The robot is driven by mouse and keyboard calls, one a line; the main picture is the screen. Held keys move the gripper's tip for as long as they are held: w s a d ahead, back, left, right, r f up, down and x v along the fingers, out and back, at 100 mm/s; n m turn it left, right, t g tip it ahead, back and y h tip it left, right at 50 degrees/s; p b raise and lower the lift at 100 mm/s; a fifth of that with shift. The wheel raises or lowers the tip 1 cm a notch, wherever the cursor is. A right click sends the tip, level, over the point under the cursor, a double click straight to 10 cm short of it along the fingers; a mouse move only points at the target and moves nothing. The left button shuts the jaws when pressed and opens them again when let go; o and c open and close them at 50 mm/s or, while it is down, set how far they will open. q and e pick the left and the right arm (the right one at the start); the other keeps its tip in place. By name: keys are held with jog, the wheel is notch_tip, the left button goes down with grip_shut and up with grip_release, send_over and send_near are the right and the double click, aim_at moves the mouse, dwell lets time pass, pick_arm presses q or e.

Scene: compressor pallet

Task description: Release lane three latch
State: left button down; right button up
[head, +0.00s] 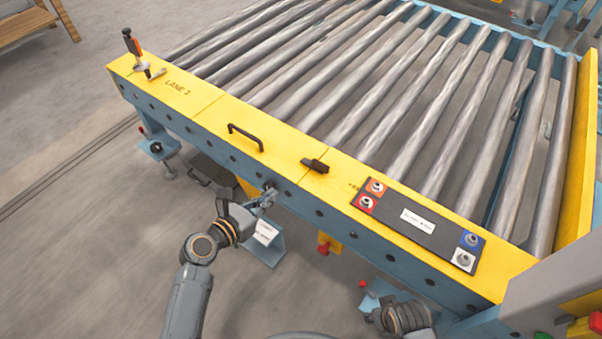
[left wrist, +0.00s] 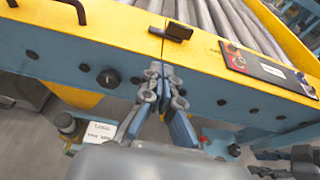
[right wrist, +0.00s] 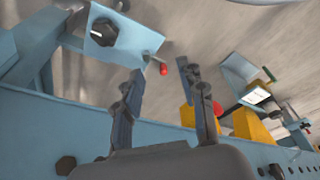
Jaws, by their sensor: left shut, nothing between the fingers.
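In the head view, a toggle latch (head: 138,54) with an upright orange-and-black handle stands at the left end of the yellow rail, beside the "LANE 3" lettering (head: 178,87). My left gripper (head: 268,196) is shut and empty in front of the rail's blue face, well to the right of the latch. In the left wrist view its fingertips (left wrist: 162,72) meet near the blue face; contact cannot be told. My right gripper (right wrist: 155,78) is open and empty low by the blue frame. Its fingers are not clear in the head view. The latch shows in neither wrist view.
A black handle (head: 246,137), a small black catch (head: 315,166) and a button panel (head: 418,222) sit on the yellow rail. Rollers (head: 330,70) lie behind it. Blue feet and brackets (head: 157,148) stick out below. The floor at left is mostly clear.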

pick_arm(q)
jog(key=b, duration=0.2)
send_near(308, 164)
jog(key=b+x, duration=0.1)
jog(key=x, duration=0.4)
jog(key=shift+f+b, duration=0.2)
jog(key=shift+b, duration=0.2)
jog(key=shift+w+d, duration=0.45)
pick_arm(e)
jog(key=w+v, duration=0.3)
jog(key=v, duration=1)
jog(key=shift+r+t, duration=0.4)
jog(key=shift+r, duration=0.3)
pick_arm(q)
jog(key=shift+w+b, duration=0.15)
jog(key=shift+b, duration=0.2)
pick_arm(e)
jog(key=shift+s+f, duration=0.1)
jog(key=shift+s, duration=0.05)
pick_arm(q)
jog(key=shift+w+m+g+h, duration=0.1)
jog(key=shift+m+g+h, duration=0.2)
jog(key=shift+m+g, duration=0.1)
pick_arm(e)
jog(key=shift+s+r, duration=0.1)
jog(key=shift+r, duration=0.2)
